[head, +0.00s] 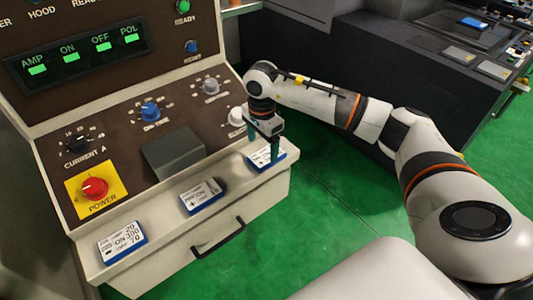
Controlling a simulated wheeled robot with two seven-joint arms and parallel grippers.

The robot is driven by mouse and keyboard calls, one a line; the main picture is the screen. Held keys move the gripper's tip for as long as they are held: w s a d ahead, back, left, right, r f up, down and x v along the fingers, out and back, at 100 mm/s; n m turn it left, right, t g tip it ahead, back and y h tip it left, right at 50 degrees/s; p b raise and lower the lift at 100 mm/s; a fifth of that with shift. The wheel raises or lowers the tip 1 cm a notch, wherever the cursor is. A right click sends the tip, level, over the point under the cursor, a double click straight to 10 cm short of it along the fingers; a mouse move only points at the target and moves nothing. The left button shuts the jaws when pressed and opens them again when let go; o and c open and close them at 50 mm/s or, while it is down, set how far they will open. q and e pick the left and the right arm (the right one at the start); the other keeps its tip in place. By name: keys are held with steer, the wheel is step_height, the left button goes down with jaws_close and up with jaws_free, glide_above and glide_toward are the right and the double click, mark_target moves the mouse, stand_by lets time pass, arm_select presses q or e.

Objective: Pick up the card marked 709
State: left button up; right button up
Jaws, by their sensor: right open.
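Three white cards with blue edges lie along the light ledge of the machine. The left card (122,242) has large print that seems to include 203, ON and 300. The middle card (202,196) has smaller print, too small to read surely. The right card (263,158) is partly hidden by my right gripper (263,153), and its print cannot be read. I cannot tell which card bears 709. My right gripper is open and points down, its fingers over the right card; whether they touch it is unclear. My left gripper is out of view.
The sloped control panel (115,165) with knobs, a grey block (174,153) and a red power button (95,188) rises behind the ledge. A drawer with a dark handle (219,238) is below. Green floor (335,225) lies open to the right; a dark machine (375,75) stands behind my right arm.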

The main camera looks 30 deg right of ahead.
mark_target(263, 156)
step_height(263, 156, down, 4)
steer(key=shift+s+r+p, duration=0.1)
steer(key=shift+r+p, duration=0.15)
steer(key=shift+p, duration=0.6)
steer(key=shift+d+f, duration=0.1)
steer(key=shift+f, duration=0.3)
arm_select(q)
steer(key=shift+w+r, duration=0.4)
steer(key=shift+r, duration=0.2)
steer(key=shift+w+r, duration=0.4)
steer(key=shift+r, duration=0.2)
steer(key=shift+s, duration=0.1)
arm_select(e)
steer(key=shift+c, duration=0.6)
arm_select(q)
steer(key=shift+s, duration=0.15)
arm_select(e)
steer(key=c, duration=1)
steer(key=shift+r, duration=0.1)
